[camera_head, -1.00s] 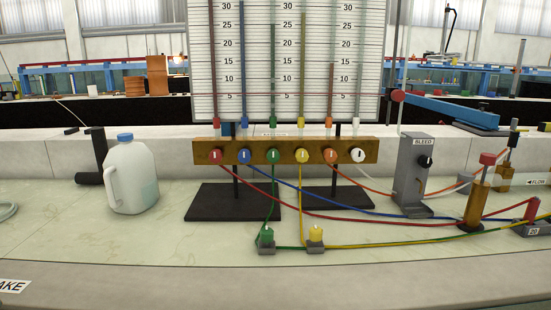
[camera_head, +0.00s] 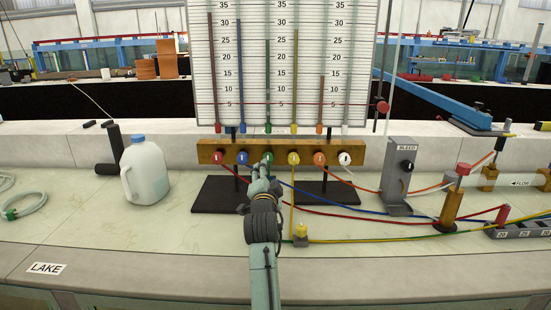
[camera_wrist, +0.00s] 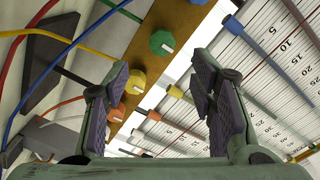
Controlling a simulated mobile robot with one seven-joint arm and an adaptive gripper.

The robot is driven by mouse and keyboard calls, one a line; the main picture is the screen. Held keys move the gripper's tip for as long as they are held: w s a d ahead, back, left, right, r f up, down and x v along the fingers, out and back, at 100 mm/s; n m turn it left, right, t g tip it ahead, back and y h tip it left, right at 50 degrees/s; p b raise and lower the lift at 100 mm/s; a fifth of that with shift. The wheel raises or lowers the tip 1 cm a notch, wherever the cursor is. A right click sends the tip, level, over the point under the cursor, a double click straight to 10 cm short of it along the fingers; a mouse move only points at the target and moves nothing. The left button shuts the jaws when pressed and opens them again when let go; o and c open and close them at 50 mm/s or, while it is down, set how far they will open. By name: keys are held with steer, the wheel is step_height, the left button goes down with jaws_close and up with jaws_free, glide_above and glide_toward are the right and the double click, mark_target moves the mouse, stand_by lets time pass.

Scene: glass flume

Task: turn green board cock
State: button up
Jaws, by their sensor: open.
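The wooden board (camera_head: 356,150) carries a row of coloured cocks below the scale panel. The green cock (camera_wrist: 162,42) is a faceted knob with a white mark, ahead of my gripper in the wrist view. The yellow cock (camera_wrist: 136,81) is the neighbour on one side; the blue cock (camera_head: 242,157) is on the other.
The scale panel (camera_head: 285,65) with its tubes rises above the board. Coloured hoses run below the cocks, including a blue hose (camera_head: 330,200). A white jug (camera_head: 146,172) stands left, and a bleed block (camera_head: 399,170) right. The bench front (camera_head: 120,225) is clear to the left.

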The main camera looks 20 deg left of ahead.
mark_target(268, 159)
steer(key=p+x, duration=0.3)
steer(key=x, duration=0.6)
steer(key=shift+w+a, duration=0.2)
steer(key=shift+w, duration=0.2)
steer(key=c, duration=1.1)
steer(key=shift+c, duration=0.2)
steer(key=shift+n, duration=0.5)
steer(key=n+b, duration=0.3)
steer(key=n, duration=1.3)
steer(key=shift+r+n, duration=0.1)
steer(key=shift+n, duration=0.3)
steer(key=shift+a+n, duration=0.1)
steer(key=shift+n, duration=0.2)
